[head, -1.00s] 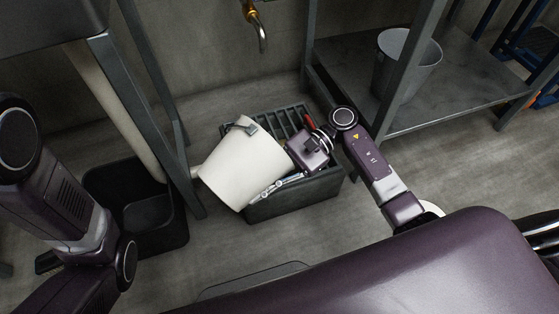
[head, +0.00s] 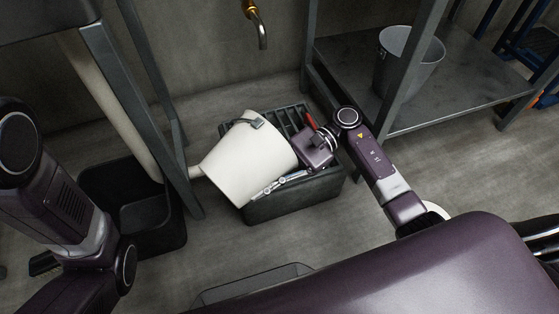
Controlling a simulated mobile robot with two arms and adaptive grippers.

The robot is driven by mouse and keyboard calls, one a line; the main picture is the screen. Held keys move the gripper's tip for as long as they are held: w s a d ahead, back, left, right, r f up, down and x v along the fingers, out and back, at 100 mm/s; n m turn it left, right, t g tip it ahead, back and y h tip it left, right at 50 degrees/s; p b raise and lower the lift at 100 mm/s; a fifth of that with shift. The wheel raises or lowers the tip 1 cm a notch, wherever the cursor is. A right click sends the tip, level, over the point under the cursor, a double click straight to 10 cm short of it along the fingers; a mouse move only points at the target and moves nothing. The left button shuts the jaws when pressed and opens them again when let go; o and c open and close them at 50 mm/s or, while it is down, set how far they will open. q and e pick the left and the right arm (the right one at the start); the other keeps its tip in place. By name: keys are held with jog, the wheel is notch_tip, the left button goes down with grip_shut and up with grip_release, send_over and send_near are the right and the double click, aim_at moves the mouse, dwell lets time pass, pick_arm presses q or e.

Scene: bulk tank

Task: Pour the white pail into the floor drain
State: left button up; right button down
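The white pail (head: 250,158) is in the middle of the head view, tilted over the dark floor drain (head: 295,203) with its slatted grate. Its wide body leans down toward the lower left, and I cannot see into it. My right gripper (head: 284,181) is at the pail's right side, with a silver finger along the pail's lower right wall. Whether its fingers are closed on the pail is hidden. No liquid is visible. My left arm comes in at the left edge; its gripper is out of view.
A brass tap (head: 257,27) hangs on the wall behind the drain. A metal bucket (head: 408,62) stands on the grey shelf (head: 455,92) at the right. A black bin (head: 150,225) stands at the left beside a metal table leg and a pale pipe (head: 115,105).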

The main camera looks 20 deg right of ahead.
jog(key=shift+w+d+r+y+b, duration=0.15)
jog(key=shift+d+r+y+b, duration=0.2)
jog(key=shift+b, duration=0.45)
